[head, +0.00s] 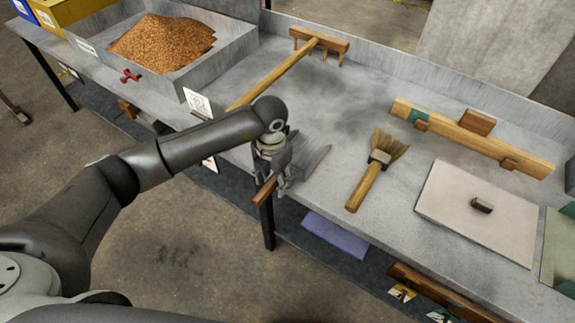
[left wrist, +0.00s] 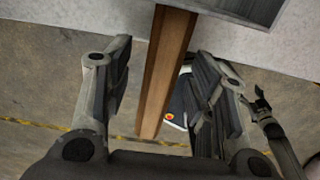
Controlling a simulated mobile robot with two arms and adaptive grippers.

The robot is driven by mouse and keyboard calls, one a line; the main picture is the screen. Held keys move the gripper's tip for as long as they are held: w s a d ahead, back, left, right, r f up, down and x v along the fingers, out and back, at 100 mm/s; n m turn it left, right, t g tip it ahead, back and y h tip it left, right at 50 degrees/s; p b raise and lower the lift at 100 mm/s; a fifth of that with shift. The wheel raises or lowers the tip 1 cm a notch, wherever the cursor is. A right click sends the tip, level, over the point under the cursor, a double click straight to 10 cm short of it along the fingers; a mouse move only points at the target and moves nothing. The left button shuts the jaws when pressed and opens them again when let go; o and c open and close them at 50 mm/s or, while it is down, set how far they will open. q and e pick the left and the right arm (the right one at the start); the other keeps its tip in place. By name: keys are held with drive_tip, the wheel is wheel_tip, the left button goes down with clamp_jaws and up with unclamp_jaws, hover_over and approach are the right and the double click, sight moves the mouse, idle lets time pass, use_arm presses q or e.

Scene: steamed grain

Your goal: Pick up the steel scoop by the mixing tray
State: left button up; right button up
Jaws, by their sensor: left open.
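The steel scoop (head: 309,158) lies at the front edge of the grey bench, its wooden handle (head: 264,190) sticking out past the edge. My left gripper (head: 274,172) is over the handle and hides part of it in the head view. In the left wrist view the handle (left wrist: 164,75) runs between the two open fingers of my left gripper (left wrist: 160,80), with a gap on each side. The scoop's steel part (left wrist: 252,8) shows at the top of that view. The mixing tray (head: 215,68), a grey metal tray, holds a heap of brown grain (head: 162,43). My right gripper is not in view.
A wooden rake (head: 290,65) lies behind the scoop. A brush (head: 367,180), a long wooden piece (head: 475,140) and a pale flat board with a handle (head: 450,215) lie to the right. A lower shelf holds a blue item (head: 336,235). Bench surface between scoop and brush is clear.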

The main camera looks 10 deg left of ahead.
use_arm(q)
drive_tip(key=shift+f, duration=0.45)
drive_tip(key=shift+c, duration=0.3)
clamp_jaws()
drive_tip(key=shift+r, duration=0.1)
